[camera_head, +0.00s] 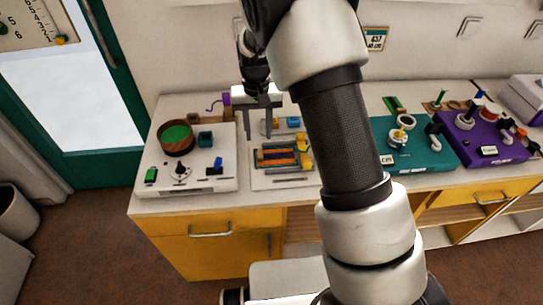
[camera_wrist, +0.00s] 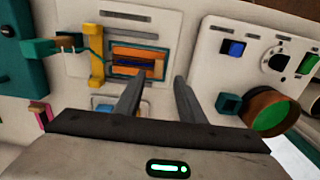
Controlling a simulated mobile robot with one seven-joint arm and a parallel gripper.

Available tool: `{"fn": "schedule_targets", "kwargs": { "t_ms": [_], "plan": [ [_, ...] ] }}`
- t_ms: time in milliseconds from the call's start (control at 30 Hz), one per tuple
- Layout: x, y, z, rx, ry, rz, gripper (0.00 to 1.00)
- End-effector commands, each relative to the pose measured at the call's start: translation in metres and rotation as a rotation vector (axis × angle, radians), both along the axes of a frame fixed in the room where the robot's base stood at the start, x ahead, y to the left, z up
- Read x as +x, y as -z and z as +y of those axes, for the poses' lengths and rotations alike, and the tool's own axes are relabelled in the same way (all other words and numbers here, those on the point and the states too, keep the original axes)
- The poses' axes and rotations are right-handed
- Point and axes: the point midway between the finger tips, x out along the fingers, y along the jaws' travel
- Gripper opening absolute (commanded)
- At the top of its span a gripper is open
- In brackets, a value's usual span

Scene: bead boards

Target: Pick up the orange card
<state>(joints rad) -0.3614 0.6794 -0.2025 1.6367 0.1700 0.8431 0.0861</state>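An orange card (camera_wrist: 133,53) lies in a teal-rimmed slot on a white board in the wrist view, with a dark band across its middle. In the head view the orange card (camera_head: 277,154) shows on the middle white board (camera_head: 262,183), partly bordered by yellow pieces. My gripper (camera_head: 258,136) hangs above the back of that board, fingers pointing down. In the wrist view my gripper (camera_wrist: 157,82) is open, with nothing between its fingers. Its fingertips appear near the slot's edge, apart from the card; their exact height above it is unclear.
A white board with a round green-bottomed bowl (camera_head: 175,138), switches and a knob stands left. A teal board (camera_head: 425,158) and a purple board (camera_head: 497,151) stand right. A yellow upright piece (camera_wrist: 96,68) is beside the slot. My arm hides part of the counter.

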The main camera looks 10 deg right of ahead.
Motion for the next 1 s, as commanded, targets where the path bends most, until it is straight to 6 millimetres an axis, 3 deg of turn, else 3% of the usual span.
{"fn": "schedule_targets", "kwargs": {
  "t_ms": [133, 367, 700, 1000],
  "plan": [
    [-0.001, 0.027, 0.000, -0.001, 0.000, 0.003, 0.36],
    [0.000, 0.043, 0.000, 0.000, 0.001, 0.001, 0.36],
    [0.002, 0.088, -0.003, -0.001, 0.000, 0.000, 0.36],
    [0.002, 0.092, -0.002, 0.000, 0.000, -0.001, 0.34]
  ]
}}
